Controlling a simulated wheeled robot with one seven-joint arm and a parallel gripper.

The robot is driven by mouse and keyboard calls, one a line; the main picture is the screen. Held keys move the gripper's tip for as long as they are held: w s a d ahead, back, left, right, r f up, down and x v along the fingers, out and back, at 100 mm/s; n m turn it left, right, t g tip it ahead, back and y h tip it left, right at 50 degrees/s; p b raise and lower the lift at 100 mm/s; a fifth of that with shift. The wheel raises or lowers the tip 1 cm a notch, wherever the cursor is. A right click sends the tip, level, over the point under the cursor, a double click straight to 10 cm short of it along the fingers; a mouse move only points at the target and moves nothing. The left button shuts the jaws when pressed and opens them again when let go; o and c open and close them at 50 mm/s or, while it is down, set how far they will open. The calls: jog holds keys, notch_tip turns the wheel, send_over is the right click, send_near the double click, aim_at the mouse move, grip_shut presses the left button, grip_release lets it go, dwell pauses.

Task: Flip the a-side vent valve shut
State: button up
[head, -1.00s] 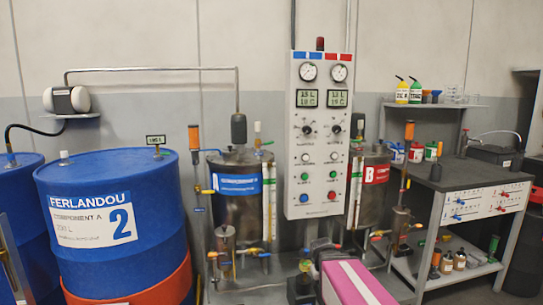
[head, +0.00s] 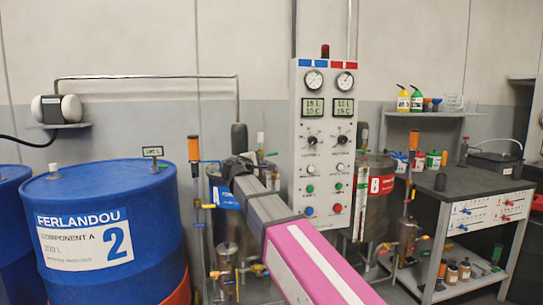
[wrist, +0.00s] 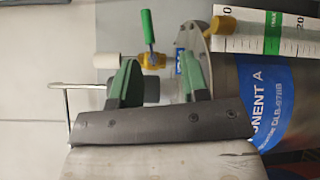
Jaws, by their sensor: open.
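The vent valve on the A tank shows in the wrist view as a yellow body (wrist: 153,61) with a green lever (wrist: 148,27) and a white cap (wrist: 115,60). The lever points up in that picture, crosswise to the line from tank lid to cap. My gripper (wrist: 159,72) is open, its green fingers apart, with the valve body showing between and beyond the tips. Contact cannot be told. In the head view my dark gripper (head: 235,168) is over the A tank (head: 222,192), hiding part of it. The valve's white cap (head: 260,138) shows just right of the gripper.
The control panel (head: 324,155) stands close right of my arm, with the B tank (head: 377,170) beyond. A tall orange-topped post (head: 194,150) and the blue drum (head: 105,235) are left. A sight scale (wrist: 270,35) and yellow fitting (wrist: 227,24) are beside the A tank.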

aim_at(271, 155)
jog(key=x, duration=0.3)
jog(key=r+x, duration=0.1)
jog(key=x, duration=0.6)
jog(key=shift+w+a+r, duration=0.25)
jog(key=shift+w+r, duration=0.1)
